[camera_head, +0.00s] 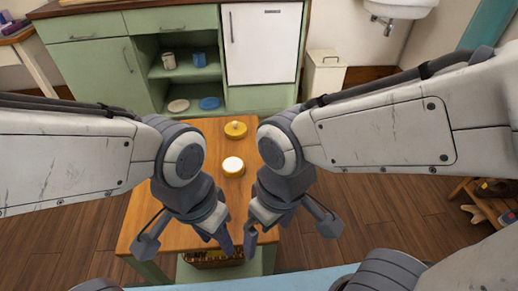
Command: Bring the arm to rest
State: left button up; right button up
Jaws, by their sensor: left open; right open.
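My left gripper (220,238) hangs over the front part of the wooden table (140,222), pointing down and towards the picture's middle. My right gripper (252,238) hangs close beside it on the right, in a near mirror pose. Both are open, and I see nothing held in them. The two grippers are close together with a narrow gap between them. Both forearms reach in from the sides at about the same height.
Behind is a green cabinet (100,72) with cups and plates on open shelves. A wooden rack (486,203) stands at right; floor is clear beside it.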

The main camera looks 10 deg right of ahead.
notch_tip(320, 180, up, 31)
jog(key=p, duration=2.9)
jog(key=shift+s+f+p, duration=0.15)
jog(key=shift+s+p, duration=0.15)
